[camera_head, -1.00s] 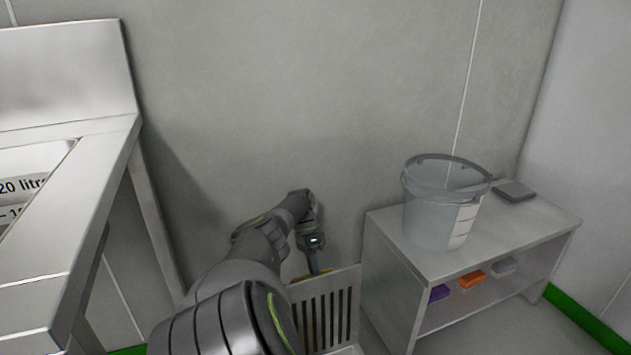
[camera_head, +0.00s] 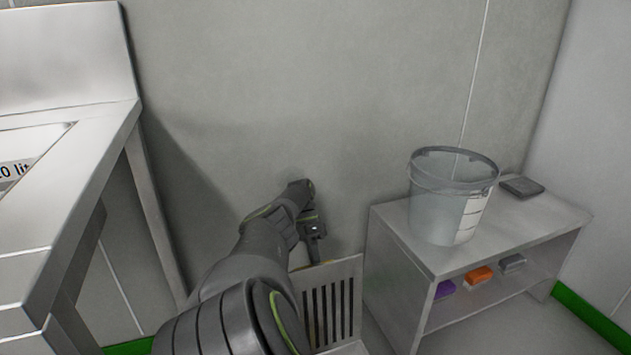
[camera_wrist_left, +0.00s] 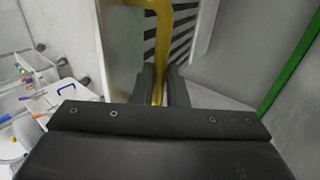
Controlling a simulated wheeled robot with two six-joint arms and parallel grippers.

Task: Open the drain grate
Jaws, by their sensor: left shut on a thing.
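The drain grate (camera_head: 334,302) is a pale metal panel with dark slots, tilted up steeply near the wall, left of the shelf unit. Its slots also show in the left wrist view (camera_wrist_left: 180,40). My left gripper (camera_head: 316,258) is at the grate's upper edge. In the left wrist view, the left gripper's fingers (camera_wrist_left: 160,88) are shut on the yellow handle (camera_wrist_left: 163,35) of the grate. The handle is hidden behind my gripper and the grate in the head view. The grate's lower part runs out of the head view. My right gripper is not in view.
A steel sink bench (camera_head: 75,215) stands at the left. At the right, a low shelf unit (camera_head: 390,275) stands close to the grate, carrying a clear bucket (camera_head: 440,205) and a dark flat pad (camera_head: 522,187). Several coloured blocks lie on its lower shelf. The wall is close behind my gripper.

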